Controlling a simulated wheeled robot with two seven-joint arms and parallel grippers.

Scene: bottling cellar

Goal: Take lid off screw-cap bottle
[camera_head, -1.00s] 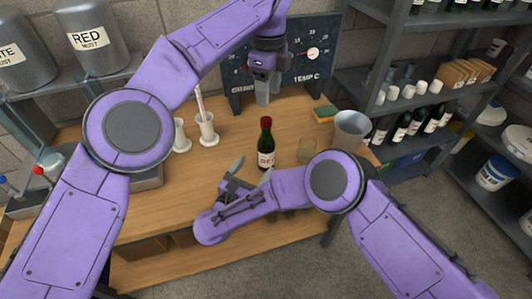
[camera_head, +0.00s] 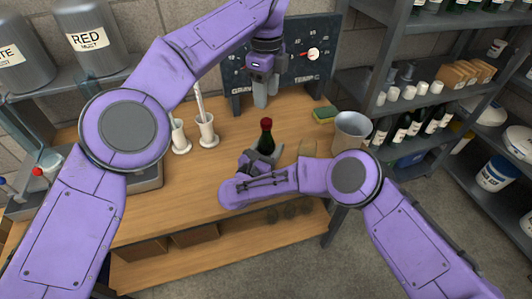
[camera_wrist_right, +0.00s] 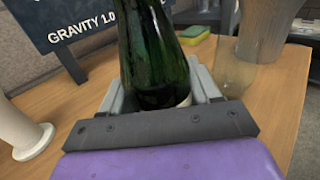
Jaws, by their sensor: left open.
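The dark green bottle (camera_head: 265,143) with a red cap (camera_head: 266,124) stands on the wooden table. My right gripper (camera_head: 262,156) is low at the bottle, its fingers largely hidden behind my own wrist. In the right wrist view the bottle (camera_wrist_right: 153,50) stands between the two fingers (camera_wrist_right: 160,95), one on each side; whether they press on the glass I cannot tell. The cap is out of that view. My left gripper (camera_head: 260,103) is open and empty, pointing down, behind and above the bottle, apart from it.
A clear glass (camera_head: 308,147) and a grey bucket (camera_head: 352,131) stand right of the bottle, with a sponge (camera_head: 324,114) behind. White stands (camera_head: 208,137) are at left. A gauge board (camera_head: 300,62) is at the back. Shelving is at right.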

